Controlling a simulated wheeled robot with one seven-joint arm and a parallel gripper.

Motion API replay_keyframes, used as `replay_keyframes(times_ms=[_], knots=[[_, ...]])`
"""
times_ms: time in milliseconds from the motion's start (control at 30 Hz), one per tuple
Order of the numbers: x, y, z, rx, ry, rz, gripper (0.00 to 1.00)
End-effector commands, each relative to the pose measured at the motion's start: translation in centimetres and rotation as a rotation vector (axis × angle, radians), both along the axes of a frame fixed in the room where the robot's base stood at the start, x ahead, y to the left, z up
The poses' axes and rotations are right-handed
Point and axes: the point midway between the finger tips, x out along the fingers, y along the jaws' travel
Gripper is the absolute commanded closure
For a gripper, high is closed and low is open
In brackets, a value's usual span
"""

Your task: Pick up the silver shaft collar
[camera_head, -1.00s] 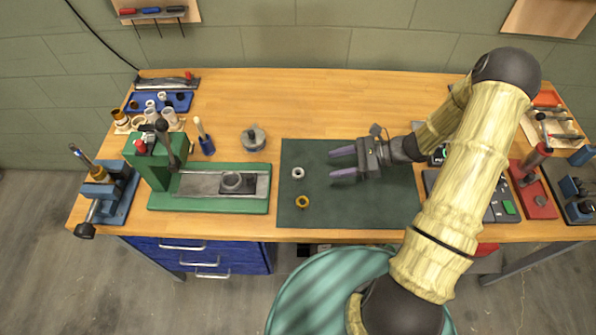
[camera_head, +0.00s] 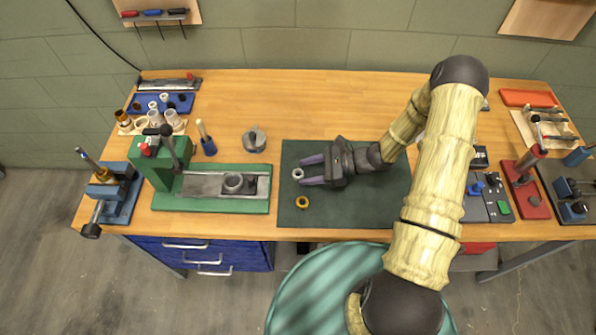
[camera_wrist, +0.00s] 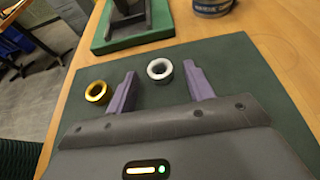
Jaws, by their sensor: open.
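The silver shaft collar (camera_head: 298,174) is a small ring lying flat on the dark green mat (camera_head: 370,215). In the wrist view the silver collar (camera_wrist: 160,69) lies just ahead of the gap between my two purple fingers. My gripper (camera_head: 309,171) is open and empty, low over the mat, with its fingertips at the collar's right side; it also shows in the wrist view (camera_wrist: 160,84). A brass-coloured collar (camera_head: 302,202) lies on the mat nearer the front edge, and outside the left finger in the wrist view (camera_wrist: 97,91).
A green press (camera_head: 210,203) stands left of the mat. A grey round part (camera_head: 254,140) and a blue holder (camera_head: 208,147) stand behind it. Red and grey fixtures (camera_head: 525,185) are at the right. The wooden bench (camera_head: 330,100) is clear behind the mat.

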Motion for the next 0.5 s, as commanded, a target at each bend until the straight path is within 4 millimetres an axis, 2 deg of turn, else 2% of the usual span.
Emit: replay_keyframes(times_ms=[133, 500], knots=[[0.01, 1.48, -0.45, 0.001, 0.001, 0.002, 0.48], [0.08, 1.56, -0.62, 0.000, -0.001, -0.001, 0.48]])
